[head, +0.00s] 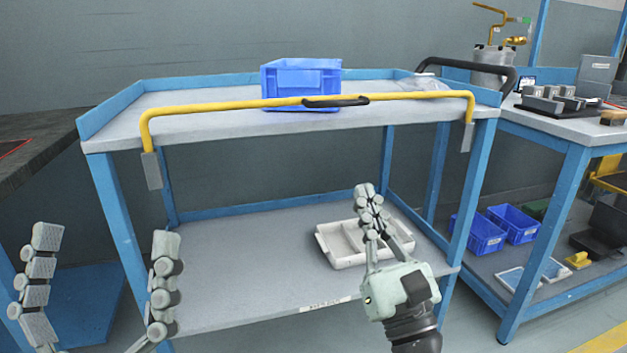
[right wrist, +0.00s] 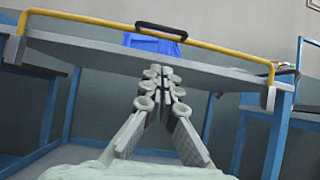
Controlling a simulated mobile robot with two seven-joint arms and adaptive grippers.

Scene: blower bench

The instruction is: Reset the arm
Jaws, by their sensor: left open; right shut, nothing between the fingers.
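My right gripper (head: 366,192) is shut and empty, raised in front of the blue-framed workbench, with its fingers pointing up. In the right wrist view its closed fingers (right wrist: 158,78) point toward the bench top's front edge. My left gripper (head: 103,240) is open and empty at the lower left of the head view, its two fingers wide apart and pointing up. It stands in front of the bench's left side. No part of either gripper holds anything.
A yellow bar (head: 230,104) with a black handle (head: 336,102) runs along the bench top's front. A blue bin (head: 300,86) sits on top. A white tray (head: 335,251) lies on the lower shelf, partly behind my right gripper. A second bench (head: 562,133) stands at right.

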